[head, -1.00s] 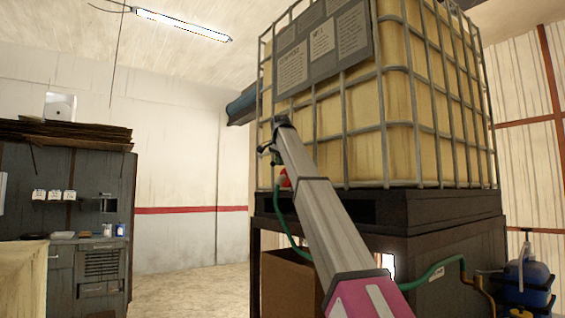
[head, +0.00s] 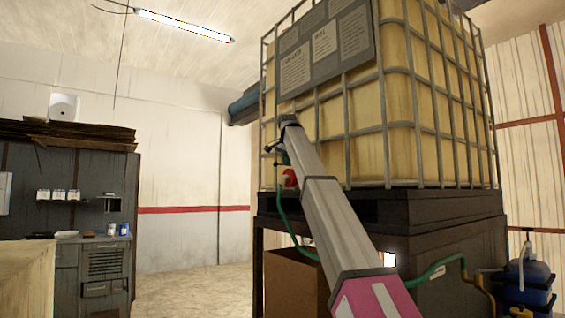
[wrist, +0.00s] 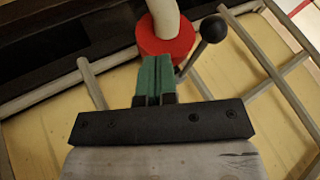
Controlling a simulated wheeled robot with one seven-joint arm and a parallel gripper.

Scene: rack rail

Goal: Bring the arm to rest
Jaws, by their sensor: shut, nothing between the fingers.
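My gripper (wrist: 155,62) shows in the wrist view as two green fingers closed together on a black bar, with nothing between them. Just beyond the fingertips is a red collar (wrist: 165,45) around a pale pipe (wrist: 165,14). Whether the fingers touch it I cannot tell. In the head view my grey arm reaches up and left in front of the caged tank (head: 400,125). The gripper is not clear there. A small red part (head: 290,178) shows beside the arm, low on the tank.
A lever with a black ball knob (wrist: 213,29) is close right of the fingers. Cage bars (wrist: 258,48) surround them. Below the tank are a dark stand (head: 450,235), a cardboard box (head: 292,283) and a green hose (head: 430,274). Open floor (head: 195,290) lies to the left.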

